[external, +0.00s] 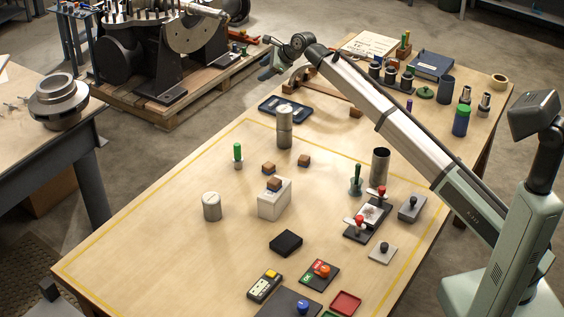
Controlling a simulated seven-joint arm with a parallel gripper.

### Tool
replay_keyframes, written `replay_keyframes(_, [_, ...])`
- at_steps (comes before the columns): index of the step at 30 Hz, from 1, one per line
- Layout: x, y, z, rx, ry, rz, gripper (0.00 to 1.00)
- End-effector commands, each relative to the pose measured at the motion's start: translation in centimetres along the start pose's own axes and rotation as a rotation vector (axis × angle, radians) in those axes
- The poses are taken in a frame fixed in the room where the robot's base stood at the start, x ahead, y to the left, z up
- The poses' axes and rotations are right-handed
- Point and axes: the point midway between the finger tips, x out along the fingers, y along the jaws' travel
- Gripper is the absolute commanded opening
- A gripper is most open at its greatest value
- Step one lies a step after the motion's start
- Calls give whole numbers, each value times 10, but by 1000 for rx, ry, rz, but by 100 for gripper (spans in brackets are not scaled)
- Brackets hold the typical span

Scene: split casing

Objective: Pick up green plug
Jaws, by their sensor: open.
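A bright green cylinder (238,150), which looks like the green plug, stands upright on a short pale base left of the table's middle. A second green item (356,175), with a slim handle and wide foot, stands further right. My arm reaches from its base at the right over the table's far part. My gripper (267,73) is at the arm's far end, near the table's far left edge, well beyond and above the green cylinder. Its fingers are small and hard to make out; it appears empty.
A white block (274,200) with wooden cubes, a white cylinder (212,207) and a stacked metal cylinder (285,127) stand around the green cylinder. A dark box (286,243) lies nearer. The table's left front area is clear.

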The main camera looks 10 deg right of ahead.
Motion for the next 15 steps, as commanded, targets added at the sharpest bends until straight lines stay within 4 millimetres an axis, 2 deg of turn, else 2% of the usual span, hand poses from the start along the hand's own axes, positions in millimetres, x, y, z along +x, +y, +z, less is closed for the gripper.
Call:
replay_keyframes(1, [4,32,22,13,3,66,57])
replay_keyframes(3, [10,78,40,24,33,176,57])
replay_keyframes(6, [18,125,37,5,106,315,57])
replay_keyframes(10, [24,166,28,-31,181,447,57])
replay_keyframes(12, [24,180,24,-46,209,494,57])
replay_keyframes(15, [24,191,21,-57,232,533,57])
